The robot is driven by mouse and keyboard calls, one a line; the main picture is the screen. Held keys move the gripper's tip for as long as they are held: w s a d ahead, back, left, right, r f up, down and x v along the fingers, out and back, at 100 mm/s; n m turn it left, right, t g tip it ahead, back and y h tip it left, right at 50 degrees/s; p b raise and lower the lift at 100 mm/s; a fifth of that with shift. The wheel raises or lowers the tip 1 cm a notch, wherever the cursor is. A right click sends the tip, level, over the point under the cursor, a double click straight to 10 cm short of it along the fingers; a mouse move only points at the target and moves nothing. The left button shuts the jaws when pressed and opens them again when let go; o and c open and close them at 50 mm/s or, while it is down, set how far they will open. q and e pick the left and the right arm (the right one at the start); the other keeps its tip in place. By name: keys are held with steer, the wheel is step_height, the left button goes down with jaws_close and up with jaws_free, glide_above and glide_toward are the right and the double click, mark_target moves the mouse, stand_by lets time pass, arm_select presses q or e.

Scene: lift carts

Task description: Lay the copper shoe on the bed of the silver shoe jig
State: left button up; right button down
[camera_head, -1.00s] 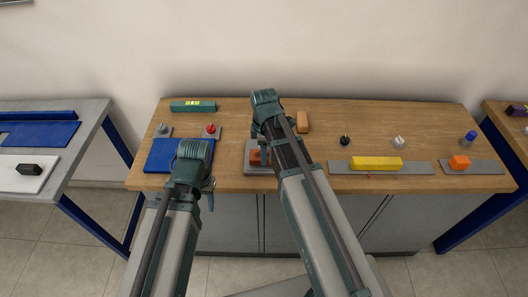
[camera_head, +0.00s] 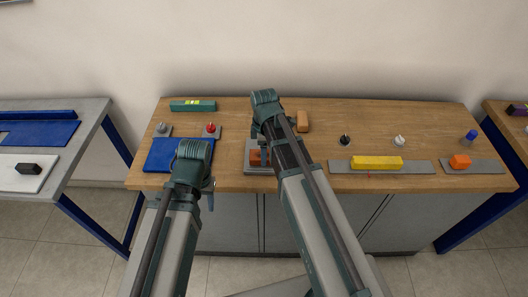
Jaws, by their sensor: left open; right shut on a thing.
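The silver shoe jig (camera_head: 249,169) is a grey block on the wooden bench, left of the bench's middle. The copper shoe (camera_head: 255,157), a small orange-brown block, shows over the jig, partly covered by my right arm. My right gripper (camera_head: 265,152) is at the shoe, mostly hidden behind my own arm, and is shut on it. I cannot tell whether the shoe touches the jig's bed. My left gripper (camera_head: 209,197) is open and empty at the bench's front edge, beside the blue mat.
A blue mat (camera_head: 165,156) lies left of the jig, with small grey plates bearing knobs behind it. A tan block (camera_head: 303,122) stands behind right. A yellow bar (camera_head: 377,163) and an orange block (camera_head: 460,161) lie on grey plates at right. The bench's middle back is clear.

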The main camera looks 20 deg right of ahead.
steer(key=shift+f+b, duration=0.45)
steer(key=shift+f, duration=0.05)
jaws_free()
steer(key=shift+r, duration=0.1)
step_height(320, 180, up, 14)
steer(key=p, duration=1.4)
steer(key=s+a+f+m+b, duration=0.2)
steer(key=s+a+m, duration=0.3)
steer(key=s, duration=0.2)
steer(key=s+a+f+m+h+b, duration=0.1)
steer(key=s+a+f+m+b, duration=0.2)
steer(key=s+a+m, duration=0.2)
steer(key=shift+s+a+m, duration=0.25)
steer(key=shift+s+m, duration=0.25)
steer(key=shift+s, duration=0.7)
